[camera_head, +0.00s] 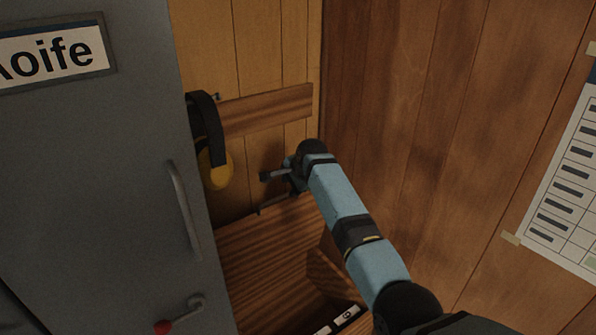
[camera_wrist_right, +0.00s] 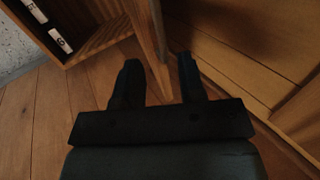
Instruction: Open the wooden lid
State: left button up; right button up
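The wooden lid (camera_head: 265,253) stands raised and tilted back at the rear of a wooden box, whose inside shows below it. My right gripper (camera_head: 262,194) is at the lid's upper edge, near the back wall. In the right wrist view the lid (camera_wrist_right: 146,30) shows edge-on and runs down between the two spread fingers of the right gripper (camera_wrist_right: 160,80). The lid lies close to the left finger, with a gap to the right finger. Whether it touches is too dark to tell. My left gripper is not in view.
A grey locker (camera_head: 100,150) labelled "Aoife" stands close on the left. Yellow-and-black ear defenders (camera_head: 215,165) hang by a wooden rail (camera_head: 265,108). A wooden wall (camera_head: 430,120) with a paper chart (camera_head: 565,200) bounds the right. White labelled items (camera_head: 346,314) are in the box.

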jog(key=v, duration=0.5)
jog(key=shift+s+d+r, duration=0.15)
jog(key=shift+r, duration=0.1)
